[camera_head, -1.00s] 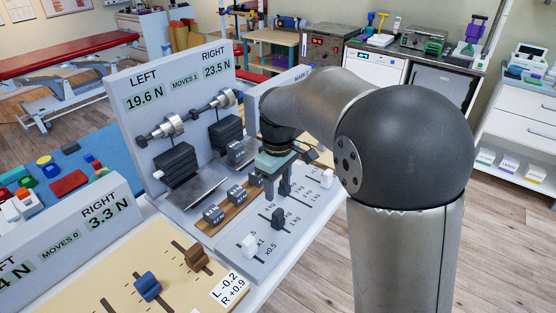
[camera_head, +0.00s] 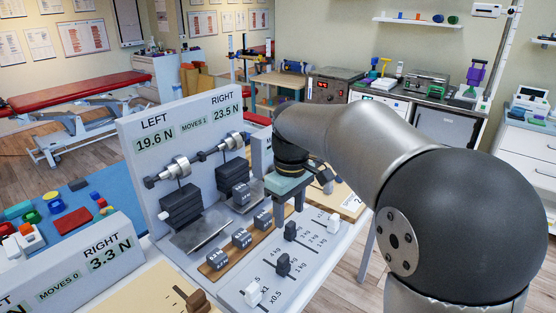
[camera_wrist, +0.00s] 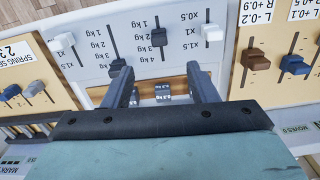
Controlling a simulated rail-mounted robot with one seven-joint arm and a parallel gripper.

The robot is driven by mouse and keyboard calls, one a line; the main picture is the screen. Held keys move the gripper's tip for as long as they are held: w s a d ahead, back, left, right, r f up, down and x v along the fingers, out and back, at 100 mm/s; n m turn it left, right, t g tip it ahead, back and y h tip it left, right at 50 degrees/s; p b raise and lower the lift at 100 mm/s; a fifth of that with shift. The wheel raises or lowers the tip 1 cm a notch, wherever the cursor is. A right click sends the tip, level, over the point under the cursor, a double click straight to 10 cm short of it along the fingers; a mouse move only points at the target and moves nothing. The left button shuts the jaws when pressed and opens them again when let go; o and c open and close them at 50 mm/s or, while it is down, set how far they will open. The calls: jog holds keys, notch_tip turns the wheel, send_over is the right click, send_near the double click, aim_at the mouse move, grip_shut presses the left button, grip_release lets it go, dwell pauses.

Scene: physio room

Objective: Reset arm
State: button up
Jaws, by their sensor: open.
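My gripper (camera_head: 289,211) points down above the grey console (camera_head: 228,291), between the row of weight blocks and the sliders. In the wrist view my gripper (camera_wrist: 158,72) has its two fingers well apart with nothing held between them. Beyond the fingers, the console panel shows two dark slider knobs (camera_wrist: 158,38) and two white knobs (camera_wrist: 211,32). One dark knob lies close to the left fingertip in that view; I cannot tell whether they touch. In the head view the dark knob (camera_head: 283,264) and white knob (camera_head: 252,292) are clear of the fingers.
Dark weight blocks (camera_head: 242,238) stand on a wooden strip beside my gripper. An upright panel (camera_head: 135,160) reading LEFT 19.6 N, RIGHT 23.5 N carries two spindles and hanging dark blocks. Other consoles (camera_head: 82,255) stand on either side. Room above the panel is free.

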jog(key=s+d+f+m, duration=0.3)
jog(key=s, duration=0.4)
jog(key=s+d+f+m, duration=0.3)
jog(key=s+f, duration=0.1)
jog(key=s, duration=0.4)
jog(key=s+d+f+m, duration=0.3)
jog(key=s+d, duration=0.1)
jog(key=s, duration=0.4)
jog(key=shift+s+f, duration=0.2)
jog(key=shift+s, duration=0.05)
